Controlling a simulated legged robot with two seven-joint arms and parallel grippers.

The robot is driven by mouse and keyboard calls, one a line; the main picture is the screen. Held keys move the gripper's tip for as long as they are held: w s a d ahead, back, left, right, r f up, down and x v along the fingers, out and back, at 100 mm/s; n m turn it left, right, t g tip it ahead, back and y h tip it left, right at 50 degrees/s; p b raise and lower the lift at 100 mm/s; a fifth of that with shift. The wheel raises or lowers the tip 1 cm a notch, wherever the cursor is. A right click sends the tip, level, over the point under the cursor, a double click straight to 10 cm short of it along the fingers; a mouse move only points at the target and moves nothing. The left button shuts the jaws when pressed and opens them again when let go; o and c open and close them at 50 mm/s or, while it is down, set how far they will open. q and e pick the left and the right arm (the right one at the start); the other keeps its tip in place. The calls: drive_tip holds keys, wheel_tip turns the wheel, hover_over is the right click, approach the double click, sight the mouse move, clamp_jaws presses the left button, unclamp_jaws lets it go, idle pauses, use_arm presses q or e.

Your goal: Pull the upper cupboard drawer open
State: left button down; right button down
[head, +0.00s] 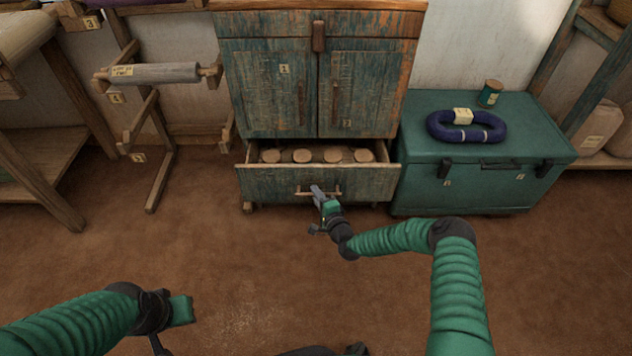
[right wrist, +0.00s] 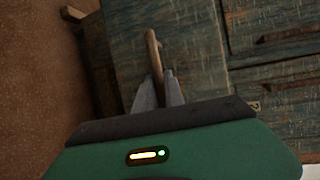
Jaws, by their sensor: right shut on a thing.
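The worn blue-green wooden cupboard (head: 262,95) stands at the back with its two doors shut. Its low drawer (head: 270,184), below the doors, stands open, with several round wooden-topped things (head: 302,156) inside. A narrow panel (head: 265,25) above the doors sits flush, with a wooden latch (head: 318,36) at its middle. My right gripper (head: 316,192) is at the low drawer's wooden bar handle (head: 331,193). In the right wrist view its fingers (right wrist: 158,92) are shut on that handle (right wrist: 154,55). My left gripper (head: 180,310) is at the lower left, away from the cupboard; its fingers are unclear.
A green chest (head: 480,185) stands close right of the cupboard, bearing a dark blue yarn coil (head: 462,131) and a small tin (head: 490,93). A wooden stand with a roller (head: 155,73) is to the left. The brown floor before the drawer is clear.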

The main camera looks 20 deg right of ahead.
drive_tip(key=s+a+p, duration=0.4)
drive_tip(key=s+p, duration=0.2)
drive_tip(key=s, duration=0.9)
drive_tip(key=shift+s+f, duration=0.15)
drive_tip(key=shift+s, duration=0.05)
drive_tip(key=c, duration=1.7)
unclamp_jaws()
drive_tip(key=p+v, duration=0.6)
drive_tip(key=v, duration=1)
drive_tip(key=shift+s, duration=0.4)
